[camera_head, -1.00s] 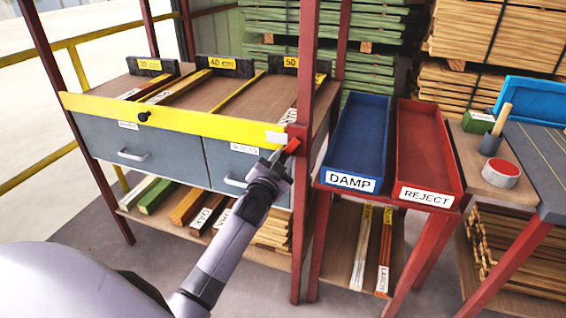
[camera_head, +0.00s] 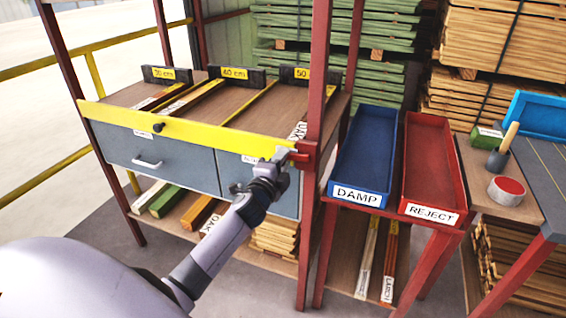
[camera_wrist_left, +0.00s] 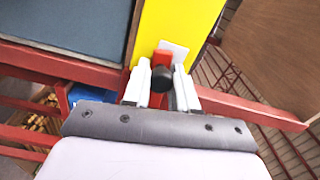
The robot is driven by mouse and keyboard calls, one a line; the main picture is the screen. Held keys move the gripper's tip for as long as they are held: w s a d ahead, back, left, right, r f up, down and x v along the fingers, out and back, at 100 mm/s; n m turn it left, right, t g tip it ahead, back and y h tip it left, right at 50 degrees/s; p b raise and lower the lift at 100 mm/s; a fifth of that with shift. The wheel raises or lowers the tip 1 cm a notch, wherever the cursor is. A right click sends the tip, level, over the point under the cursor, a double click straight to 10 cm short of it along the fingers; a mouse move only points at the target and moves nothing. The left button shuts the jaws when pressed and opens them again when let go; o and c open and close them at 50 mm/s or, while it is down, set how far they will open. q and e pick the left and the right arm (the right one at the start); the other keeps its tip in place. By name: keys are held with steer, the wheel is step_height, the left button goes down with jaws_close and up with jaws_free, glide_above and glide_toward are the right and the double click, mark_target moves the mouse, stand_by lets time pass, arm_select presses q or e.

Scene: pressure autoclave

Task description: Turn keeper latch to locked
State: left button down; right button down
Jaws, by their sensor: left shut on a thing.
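The keeper latch is a small red piece (camera_head: 298,156) at the right end of the yellow bar (camera_head: 200,132), by the red post. My left gripper (camera_head: 283,156) covers much of it in the head view. In the left wrist view the red latch (camera_wrist_left: 160,60) with its round black knob stands between the two pale fingers of my left gripper (camera_wrist_left: 161,84), which is shut on it. A white label on the bar shows just behind. The exact angle of the latch is hard to tell. My right gripper is not in view.
Grey drawers (camera_head: 150,157) sit behind and below the bar, under a shelf of sorted strips. The red post (camera_head: 314,200) stands close right of my gripper. Blue DAMP (camera_head: 360,150) and red REJECT (camera_head: 432,165) trays stand further right.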

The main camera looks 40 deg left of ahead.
arm_select(q)
steer(key=shift+r+m, duration=0.45)
steer(key=shift+m, duration=0.25)
steer(key=c, duration=1)
jaws_free()
steer(key=shift+o, duration=0.2)
steer(key=v, duration=0.7)
steer(key=shift+p, duration=0.35)
